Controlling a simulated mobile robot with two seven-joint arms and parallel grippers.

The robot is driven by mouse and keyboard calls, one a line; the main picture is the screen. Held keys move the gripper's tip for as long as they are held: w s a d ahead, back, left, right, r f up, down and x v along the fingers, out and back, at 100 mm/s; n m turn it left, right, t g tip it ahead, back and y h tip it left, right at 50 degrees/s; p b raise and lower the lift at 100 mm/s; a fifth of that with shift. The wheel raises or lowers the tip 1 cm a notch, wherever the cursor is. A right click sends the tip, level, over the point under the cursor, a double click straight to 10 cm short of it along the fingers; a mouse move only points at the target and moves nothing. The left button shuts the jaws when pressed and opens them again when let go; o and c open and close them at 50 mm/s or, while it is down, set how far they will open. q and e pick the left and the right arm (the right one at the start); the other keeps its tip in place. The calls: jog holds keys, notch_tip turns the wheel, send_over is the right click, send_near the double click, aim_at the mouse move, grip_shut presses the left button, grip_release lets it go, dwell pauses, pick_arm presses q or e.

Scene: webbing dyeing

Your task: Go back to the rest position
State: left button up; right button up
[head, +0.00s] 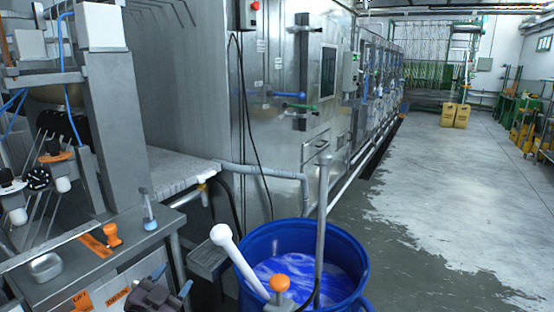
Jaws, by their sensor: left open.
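My right gripper is not in view.
The barrel holds blue liquid, a white-ended rod (238,262), an upright metal pipe (321,220) and an orange-topped part (279,283). A metal dish (46,267) sits on the bench. Steel machine cabinets (275,110) line the centre. Open floor (450,190) lies right; yellow containers (455,115) stand far back.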

pick_arm(q)
jog(key=s+a+f+n+g+y, duration=0.2)
jog(key=s+f+n+g, duration=0.1)
jog(key=s+f, duration=0.8)
jog(key=s+a+f+n+g+y, duration=0.2)
jog(key=s+a+f+n, duration=0.1)
jog(key=s+f, duration=0.9)
jog(key=shift+s+n+g+y, duration=0.3)
jog(key=shift+s+n+g, duration=0.1)
jog(key=shift+n, duration=0.4)
